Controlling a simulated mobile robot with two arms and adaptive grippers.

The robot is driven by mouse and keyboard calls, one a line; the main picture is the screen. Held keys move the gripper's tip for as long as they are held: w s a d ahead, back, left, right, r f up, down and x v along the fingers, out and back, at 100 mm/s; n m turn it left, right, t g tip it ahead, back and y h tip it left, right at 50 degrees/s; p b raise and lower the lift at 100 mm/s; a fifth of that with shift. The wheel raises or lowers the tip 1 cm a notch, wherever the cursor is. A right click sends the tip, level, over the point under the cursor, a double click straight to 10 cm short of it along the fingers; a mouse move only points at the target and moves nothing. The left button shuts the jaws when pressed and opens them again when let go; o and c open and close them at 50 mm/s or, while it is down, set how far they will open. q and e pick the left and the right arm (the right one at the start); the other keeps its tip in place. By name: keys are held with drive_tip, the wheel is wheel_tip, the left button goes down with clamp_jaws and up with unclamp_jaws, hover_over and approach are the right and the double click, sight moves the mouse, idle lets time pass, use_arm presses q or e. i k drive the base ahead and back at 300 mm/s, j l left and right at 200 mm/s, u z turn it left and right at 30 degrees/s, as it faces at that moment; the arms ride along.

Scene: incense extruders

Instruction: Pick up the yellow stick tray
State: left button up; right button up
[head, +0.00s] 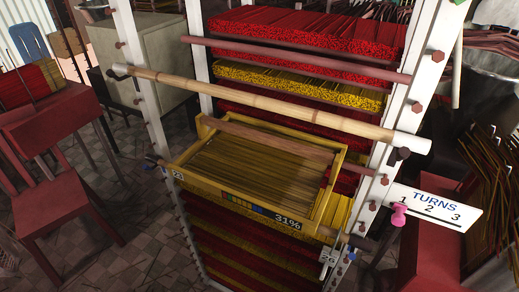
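The yellow stick tray (208,189) is near the middle of the head view. It juts out from the front of a tall rack, a shallow yellow frame holding thin brownish-yellow sticks (240,170). Its front face has a coloured strip, a "31%" label and a small number plate at the left end. A reddish-brown bar (275,140) crosses over its back part. A pale bamboo pole (260,100) runs across the rack above it. Neither of my grippers shows in this view.
White rack posts (142,90) stand on both sides, with red bolts. Red and yellow stick bundles (310,32) fill the shelves above and below. A "TURNS" sign (440,207) with a pink peg (398,213) sticks out at right. A red chair (60,205) stands at left.

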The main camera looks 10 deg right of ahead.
sight(275, 172)
drive_tip(key=k+j+z, duration=0.2)
drive_tip(key=j, duration=0.25)
drive_tip(key=j+z, duration=0.15)
drive_tip(key=j, duration=0.3)
drive_tip(key=k+j+z, duration=0.2)
drive_tip(key=j, duration=0.2)
drive_tip(key=k+j+z, duration=0.2)
drive_tip(key=j, duration=0.2)
drive_tip(key=i+j, duration=0.05)
drive_tip(key=i, duration=0.05)
